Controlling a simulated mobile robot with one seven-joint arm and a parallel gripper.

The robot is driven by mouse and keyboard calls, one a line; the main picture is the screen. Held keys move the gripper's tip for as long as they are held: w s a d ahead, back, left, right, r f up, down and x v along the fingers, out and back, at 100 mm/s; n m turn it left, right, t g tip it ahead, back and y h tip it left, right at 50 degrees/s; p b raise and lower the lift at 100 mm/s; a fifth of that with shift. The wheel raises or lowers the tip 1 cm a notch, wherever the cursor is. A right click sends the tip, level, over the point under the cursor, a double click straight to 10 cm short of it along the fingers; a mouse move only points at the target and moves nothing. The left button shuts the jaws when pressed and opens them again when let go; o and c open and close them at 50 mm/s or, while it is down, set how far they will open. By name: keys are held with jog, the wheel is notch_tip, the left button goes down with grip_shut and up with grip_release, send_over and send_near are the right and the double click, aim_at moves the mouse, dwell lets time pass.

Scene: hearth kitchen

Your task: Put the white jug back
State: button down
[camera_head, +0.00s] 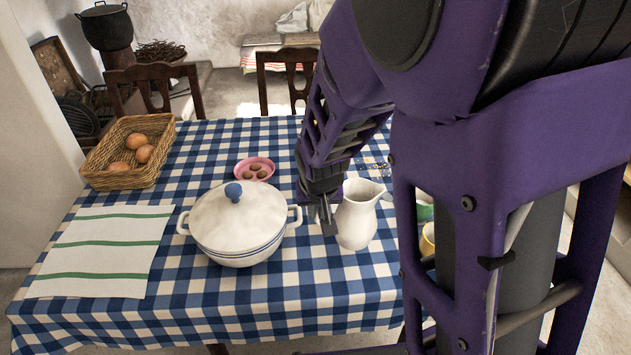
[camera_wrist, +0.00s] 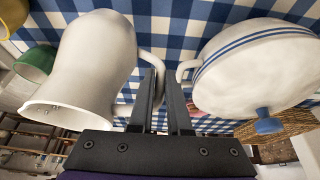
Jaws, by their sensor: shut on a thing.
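The white jug (camera_head: 357,215) is upright at the right of the checked table, its spout to the right. It fills the left of the wrist view (camera_wrist: 92,65). My gripper (camera_head: 326,217) is at the jug's left side, on the handle side. In the wrist view my gripper's fingers (camera_wrist: 164,80) are close together by the jug's handle (camera_wrist: 150,60), shut on it. The fingers partly hide the handle. I cannot tell whether the jug's base touches the cloth.
A lidded white tureen (camera_head: 238,222) stands just left of my gripper. A pink dish (camera_head: 255,163) is behind it. An egg basket (camera_head: 130,152) and a striped towel (camera_head: 100,252) are at left. A green bowl (camera_wrist: 37,63) and a yellow one (camera_head: 428,239) are right of the jug.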

jog(key=shift+f+b, duration=0.75)
jog(key=shift+f, duration=2.1)
jog(key=c, duration=0.9)
grip_release()
jog(key=shift+o, duration=0.2)
jog(key=p+v, duration=0.5)
jog(key=v, duration=0.7)
jog(key=shift+p, duration=0.4)
jog(key=shift+d, duration=0.1)
